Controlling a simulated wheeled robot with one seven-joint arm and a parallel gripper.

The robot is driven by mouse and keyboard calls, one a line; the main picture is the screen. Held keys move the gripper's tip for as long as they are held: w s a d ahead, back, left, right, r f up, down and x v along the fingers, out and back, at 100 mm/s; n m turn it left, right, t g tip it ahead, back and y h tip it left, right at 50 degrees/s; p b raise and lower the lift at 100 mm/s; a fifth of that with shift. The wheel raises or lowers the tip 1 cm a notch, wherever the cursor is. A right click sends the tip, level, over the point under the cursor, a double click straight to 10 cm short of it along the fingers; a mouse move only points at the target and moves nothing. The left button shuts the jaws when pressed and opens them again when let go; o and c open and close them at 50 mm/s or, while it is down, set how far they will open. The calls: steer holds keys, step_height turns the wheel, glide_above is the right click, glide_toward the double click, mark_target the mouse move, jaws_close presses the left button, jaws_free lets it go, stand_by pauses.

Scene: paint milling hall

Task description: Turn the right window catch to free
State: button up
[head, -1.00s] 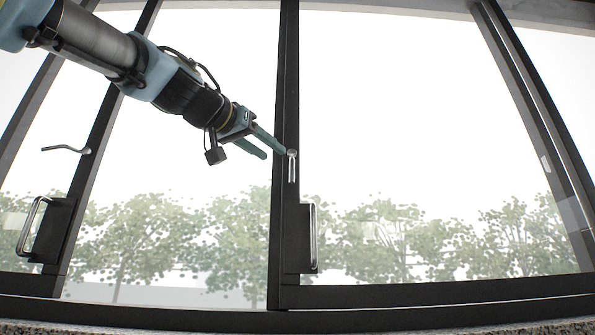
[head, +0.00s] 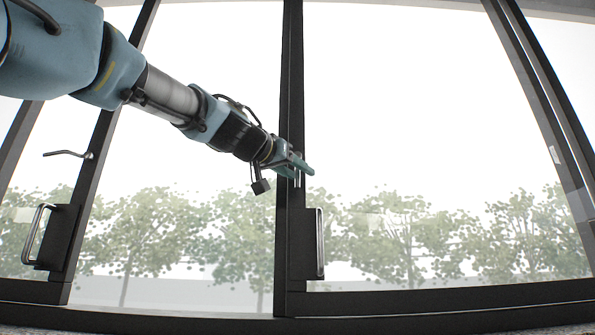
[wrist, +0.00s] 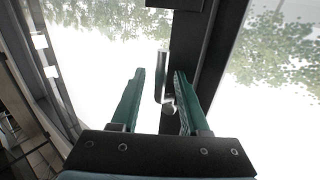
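The right window catch (head: 298,181) is a small silver lever on the dark middle window post. In the head view my gripper hides most of it, leaving only a short piece showing. In the wrist view the catch (wrist: 161,72) hangs along the post, its lever pointing towards the dark handle plate. My gripper (head: 307,169) is at the catch. In the wrist view the two green fingers of my gripper (wrist: 159,73) are apart, with the lever between them and closer to the right finger. I cannot tell whether either finger touches it.
A pull handle (head: 320,243) on a dark plate sits on the middle post below the catch. On the left post are another catch (head: 67,154), lying roughly level, and another pull handle (head: 38,234). Glass panes flank the middle post.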

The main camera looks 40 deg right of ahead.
jaws_close()
stand_by(1.2)
